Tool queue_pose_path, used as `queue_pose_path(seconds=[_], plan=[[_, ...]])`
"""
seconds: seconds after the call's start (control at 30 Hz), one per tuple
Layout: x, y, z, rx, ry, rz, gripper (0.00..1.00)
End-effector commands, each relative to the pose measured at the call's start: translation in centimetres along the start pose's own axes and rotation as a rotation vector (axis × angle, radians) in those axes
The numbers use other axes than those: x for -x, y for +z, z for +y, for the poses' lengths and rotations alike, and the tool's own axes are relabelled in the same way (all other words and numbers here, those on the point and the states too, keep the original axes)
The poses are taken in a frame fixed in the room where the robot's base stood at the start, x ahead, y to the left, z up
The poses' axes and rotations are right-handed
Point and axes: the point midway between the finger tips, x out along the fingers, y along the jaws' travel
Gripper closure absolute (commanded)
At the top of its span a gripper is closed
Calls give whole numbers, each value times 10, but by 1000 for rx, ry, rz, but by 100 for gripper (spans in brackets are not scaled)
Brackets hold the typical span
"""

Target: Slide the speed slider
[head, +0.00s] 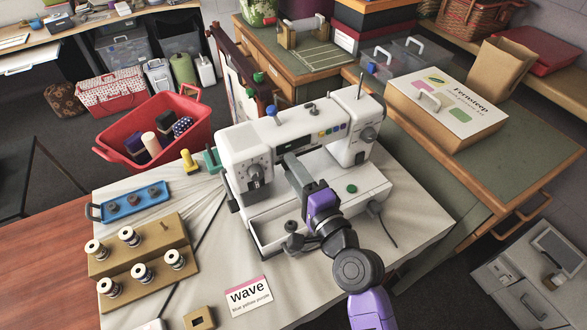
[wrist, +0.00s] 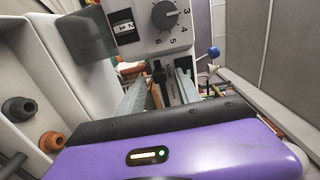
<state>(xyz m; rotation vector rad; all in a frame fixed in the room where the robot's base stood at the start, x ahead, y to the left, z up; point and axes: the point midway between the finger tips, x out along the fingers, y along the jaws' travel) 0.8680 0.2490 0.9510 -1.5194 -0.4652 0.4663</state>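The white sewing machine (head: 240,150) stands on a cloth-covered table in the head view. My gripper (head: 292,160) reaches over the machine's bed to the front of its body, and hides part of it. In the wrist view, my gripper (wrist: 162,92) is open, with a grey finger on each side of a gap. In that gap is a narrow dark strip with small lettering and a dark knob (wrist: 157,68), apparently the speed slider. The lettering is too small to read. I cannot tell whether either finger touches the knob. The slider is hidden in the head view.
A numbered dial (wrist: 166,15) and a small counter (wrist: 124,27) sit above the gap. A green button (head: 352,188) is on the machine's bed. A spool stand (head: 150,225), a blue tray (head: 135,202) and a "wave" card (head: 249,296) lie nearby on the table.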

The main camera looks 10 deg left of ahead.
Motion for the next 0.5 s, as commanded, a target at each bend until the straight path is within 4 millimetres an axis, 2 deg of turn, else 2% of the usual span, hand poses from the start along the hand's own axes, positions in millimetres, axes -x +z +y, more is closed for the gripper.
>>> queue_pose_path(seconds=[0.27,0.43,0.47,0.5], plan=[[-1,0,0,1,-1,0,62],[-1,0,0,1,0,0,95],[-1,0,0,1,0,0,100],[-1,0,0,1,0,0,100]])
